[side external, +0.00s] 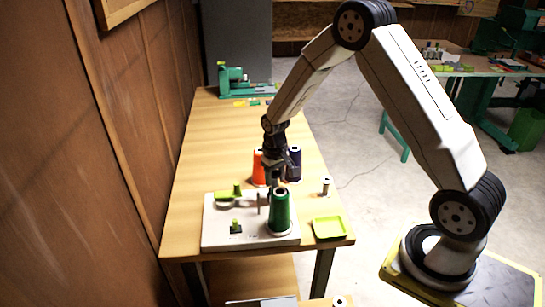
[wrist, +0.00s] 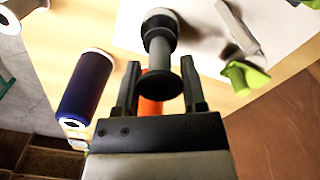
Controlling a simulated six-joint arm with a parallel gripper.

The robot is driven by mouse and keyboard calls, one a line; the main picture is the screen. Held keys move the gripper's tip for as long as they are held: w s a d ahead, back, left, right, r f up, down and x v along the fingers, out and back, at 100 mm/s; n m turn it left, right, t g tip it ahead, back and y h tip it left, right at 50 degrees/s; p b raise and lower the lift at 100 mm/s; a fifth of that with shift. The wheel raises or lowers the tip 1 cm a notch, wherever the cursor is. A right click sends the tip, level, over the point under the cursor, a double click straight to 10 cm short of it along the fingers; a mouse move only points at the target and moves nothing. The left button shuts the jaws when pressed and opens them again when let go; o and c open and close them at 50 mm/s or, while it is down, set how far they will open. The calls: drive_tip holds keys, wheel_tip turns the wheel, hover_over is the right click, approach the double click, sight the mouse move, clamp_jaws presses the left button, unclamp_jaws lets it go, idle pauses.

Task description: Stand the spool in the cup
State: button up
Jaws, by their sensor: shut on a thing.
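My gripper (wrist: 161,78) is shut on a dark spool (wrist: 168,62) with wide flanges, which shows between the two fingers in the wrist view. In the side view my gripper (side external: 274,184) is low over the back right of a white board (side external: 215,237), just behind a green thread cone (side external: 279,212). The held spool is too small and dark to separate clearly from the fingers there. I cannot identify the cup with certainty. A lime-green fixture (side external: 228,195) is left of the gripper on the board, and it also shows in the wrist view (wrist: 240,76).
An orange cone (side external: 259,167) and a navy cone (side external: 294,164) stand behind the gripper. A small white spool (side external: 326,187) and a lime tray (side external: 328,228) are at right. A grey post (side external: 262,204) and a dark fixture (side external: 236,227) are on the board. The table's left middle is clear.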

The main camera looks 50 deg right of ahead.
drive_tip(key=shift+f, duration=0.55)
drive_tip(key=shift+f, duration=0.35)
drive_tip(key=shift+f, duration=0.35)
drive_tip(key=shift+f, duration=0.35)
drive_tip(key=shift+f, duration=0.1)
drive_tip(key=o, duration=1)
